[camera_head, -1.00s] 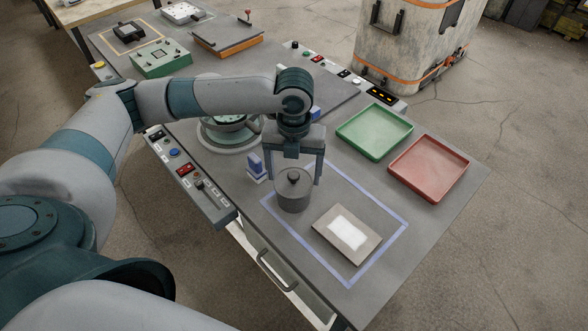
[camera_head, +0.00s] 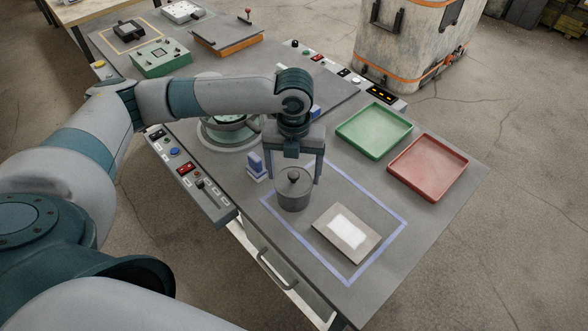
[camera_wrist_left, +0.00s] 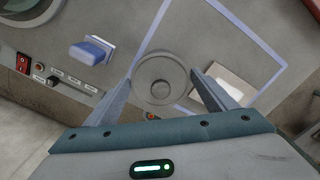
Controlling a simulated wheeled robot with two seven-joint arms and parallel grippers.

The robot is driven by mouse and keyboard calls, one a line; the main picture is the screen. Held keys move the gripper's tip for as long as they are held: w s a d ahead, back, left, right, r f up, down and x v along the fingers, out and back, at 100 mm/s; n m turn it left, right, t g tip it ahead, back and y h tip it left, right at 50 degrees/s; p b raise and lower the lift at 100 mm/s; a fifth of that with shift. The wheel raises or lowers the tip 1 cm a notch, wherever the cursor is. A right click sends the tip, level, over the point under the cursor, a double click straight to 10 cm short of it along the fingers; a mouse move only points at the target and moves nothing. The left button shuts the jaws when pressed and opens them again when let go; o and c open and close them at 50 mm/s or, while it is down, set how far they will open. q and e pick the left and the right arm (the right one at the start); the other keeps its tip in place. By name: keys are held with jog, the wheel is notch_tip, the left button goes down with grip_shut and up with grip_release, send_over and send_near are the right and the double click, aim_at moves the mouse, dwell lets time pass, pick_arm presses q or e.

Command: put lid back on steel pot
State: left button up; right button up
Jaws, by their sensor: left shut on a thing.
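The steel pot (camera_head: 294,202) is a dark grey cylinder on the table, upright, inside the blue outlined area. Its round lid (camera_wrist_left: 160,80) with a dark knob lies on top of the pot's mouth, and no gap shows between them. My left gripper (camera_head: 293,178) points down from above, with one finger on each side of the lid, shut on it near the rim. The exact contact of the fingertips is hard to see. In the left wrist view the lid lies between the fingers. My right gripper is not in view.
A beige plate with a white panel (camera_head: 346,231) lies right of the pot. A blue block (camera_head: 256,163) stands to its left, and a round grey-green dish (camera_head: 231,132) behind. Green (camera_head: 374,131) and red (camera_head: 428,168) trays are at the right. A control strip (camera_head: 197,184) lines the near edge.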

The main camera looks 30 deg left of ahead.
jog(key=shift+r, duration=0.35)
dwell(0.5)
pick_arm(q)
jog(key=o, duration=1.1)
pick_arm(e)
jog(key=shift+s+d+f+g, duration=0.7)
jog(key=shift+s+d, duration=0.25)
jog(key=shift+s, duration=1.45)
pick_arm(q)
jog(key=shift+r+p, duration=0.15)
jog(key=shift+p, duration=0.3)
jog(key=shift+r+p, duration=3.35)
jog(key=shift+p, duration=0.4)
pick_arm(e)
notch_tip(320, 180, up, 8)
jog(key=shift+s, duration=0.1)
